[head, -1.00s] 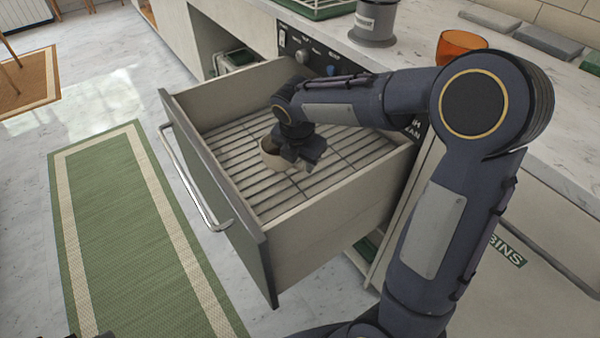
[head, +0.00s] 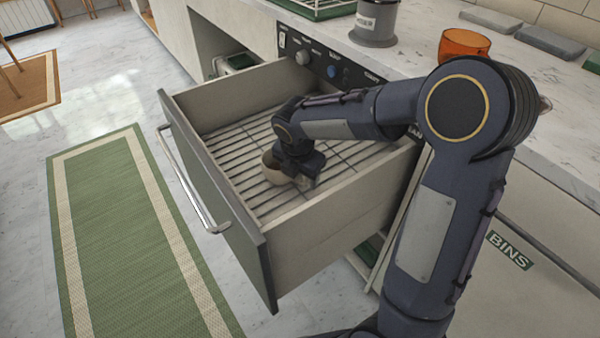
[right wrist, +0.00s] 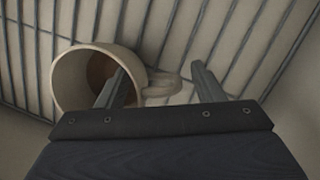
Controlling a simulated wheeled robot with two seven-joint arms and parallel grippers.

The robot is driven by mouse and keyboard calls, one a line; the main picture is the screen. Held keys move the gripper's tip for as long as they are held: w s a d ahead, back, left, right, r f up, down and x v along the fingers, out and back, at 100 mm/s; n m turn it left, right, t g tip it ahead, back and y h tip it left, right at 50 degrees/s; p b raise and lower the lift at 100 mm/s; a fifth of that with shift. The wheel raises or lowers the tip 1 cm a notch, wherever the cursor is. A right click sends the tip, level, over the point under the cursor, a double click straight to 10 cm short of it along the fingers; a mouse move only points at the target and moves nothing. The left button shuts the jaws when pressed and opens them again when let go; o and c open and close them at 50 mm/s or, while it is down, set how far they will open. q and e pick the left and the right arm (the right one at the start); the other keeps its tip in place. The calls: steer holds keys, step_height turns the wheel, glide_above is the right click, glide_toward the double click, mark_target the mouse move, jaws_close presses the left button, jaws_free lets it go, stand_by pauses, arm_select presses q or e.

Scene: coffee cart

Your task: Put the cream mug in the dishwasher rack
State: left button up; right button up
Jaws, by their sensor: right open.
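The cream mug (head: 274,170) is on the wire rack (head: 235,160) inside the pulled-out dishwasher drawer. In the right wrist view the mug (right wrist: 95,82) looks tipped on its side, with its mouth partly facing the camera and its handle to the right. My right gripper (head: 297,178) is down at the mug and hides part of it in the head view. In the right wrist view the gripper (right wrist: 157,75) is open. One finger overlaps the mug's mouth and the other is right of the handle. Whether either finger touches the mug cannot be told. My left gripper is not in view.
The drawer's front panel with its bar handle (head: 190,185) and its near side wall (head: 335,225) surround the rack. An orange cup (head: 463,44) and a grey canister (head: 375,22) stand on the counter. Much of the rack is bare.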

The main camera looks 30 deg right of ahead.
steer(key=shift+r, duration=0.1)
steer(key=p+v, duration=0.4)
steer(key=v, duration=0.8)
steer(key=shift+r, duration=0.1)
